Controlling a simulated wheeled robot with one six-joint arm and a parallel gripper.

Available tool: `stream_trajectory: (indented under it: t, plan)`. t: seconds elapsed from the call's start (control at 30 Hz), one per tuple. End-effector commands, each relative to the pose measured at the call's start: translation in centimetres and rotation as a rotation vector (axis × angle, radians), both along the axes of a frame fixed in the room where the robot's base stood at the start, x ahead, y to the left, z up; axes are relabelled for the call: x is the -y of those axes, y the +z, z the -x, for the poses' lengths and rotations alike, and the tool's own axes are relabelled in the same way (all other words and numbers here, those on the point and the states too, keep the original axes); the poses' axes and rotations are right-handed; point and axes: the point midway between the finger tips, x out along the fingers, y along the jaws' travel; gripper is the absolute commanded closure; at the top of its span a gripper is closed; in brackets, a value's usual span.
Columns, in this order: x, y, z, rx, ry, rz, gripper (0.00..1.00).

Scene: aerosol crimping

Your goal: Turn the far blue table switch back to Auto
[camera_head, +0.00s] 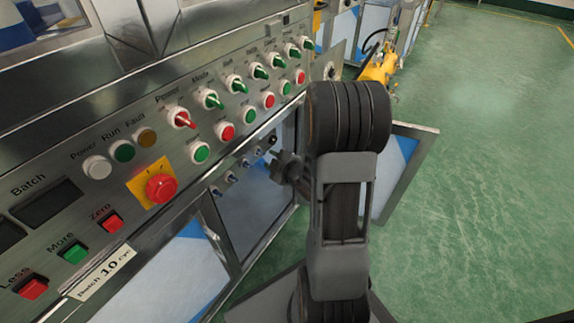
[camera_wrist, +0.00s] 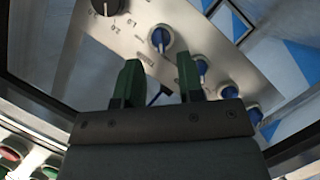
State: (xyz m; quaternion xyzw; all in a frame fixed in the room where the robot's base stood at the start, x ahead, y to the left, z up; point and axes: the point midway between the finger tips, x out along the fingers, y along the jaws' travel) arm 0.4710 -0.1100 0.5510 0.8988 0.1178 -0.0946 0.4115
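My gripper (camera_wrist: 158,62) shows in the wrist view with its two green fingers apart and nothing seen held between them. Beyond the fingertips, a row of blue switches runs down a silver panel (camera_wrist: 205,48). The blue switch nearest the black dial (camera_wrist: 107,5) is the upper one (camera_wrist: 160,38), just beyond the gap between the fingers and seemingly apart from them. More blue switches (camera_wrist: 200,68) follow to the lower right. In the head view the blue switches (camera_head: 245,163) form a small row on the table, beside my gripper (camera_head: 282,166). Switch positions and labels are too small to read surely.
The large control panel (camera_head: 130,120) above carries green and red switches, buttons and a red emergency stop (camera_head: 161,188) on a yellow plate. An open door panel (camera_head: 405,165) stands right of my arm. The green floor (camera_head: 490,180) is clear on the right.

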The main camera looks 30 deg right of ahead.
Motion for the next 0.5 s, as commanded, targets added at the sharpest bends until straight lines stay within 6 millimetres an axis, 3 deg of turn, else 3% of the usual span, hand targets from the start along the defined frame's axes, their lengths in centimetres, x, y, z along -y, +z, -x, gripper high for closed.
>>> stream_trajectory:
  t: [0.03, 0.13, 0.5]
  plan:
    - [0.3, 1.1, 1.2, -0.004, -0.006, -0.002, 0.65]
    - [0.6, 1.9, 3.3, -0.004, -0.007, -0.004, 0.65]
    - [0.9, 2.1, 4.3, -0.008, 0.006, -0.003, 0.65]
